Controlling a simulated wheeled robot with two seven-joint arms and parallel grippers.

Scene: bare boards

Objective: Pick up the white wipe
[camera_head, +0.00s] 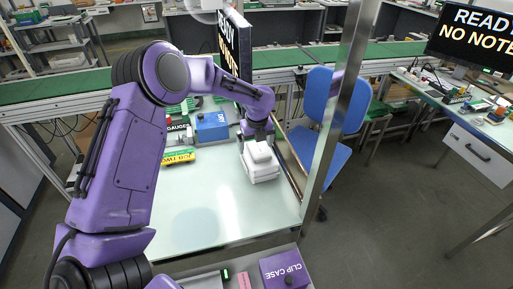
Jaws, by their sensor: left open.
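A white wipe (261,153) lies on top of a white stack or box (262,173) on the right side of the pale worktable. My left arm comes in from the left and reaches over the table. My left gripper (243,143) is open, just behind and to the left of the wipe. Its fingers are small and partly hidden here, and I cannot tell whether they touch the wipe. My right gripper is not in view.
A blue box (211,126), a GAUGE box (178,125) and a yellow-green pack (179,157) stand at the table's back. A metal post (335,120) and blue chair (322,110) are on the right. The table's middle is clear.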

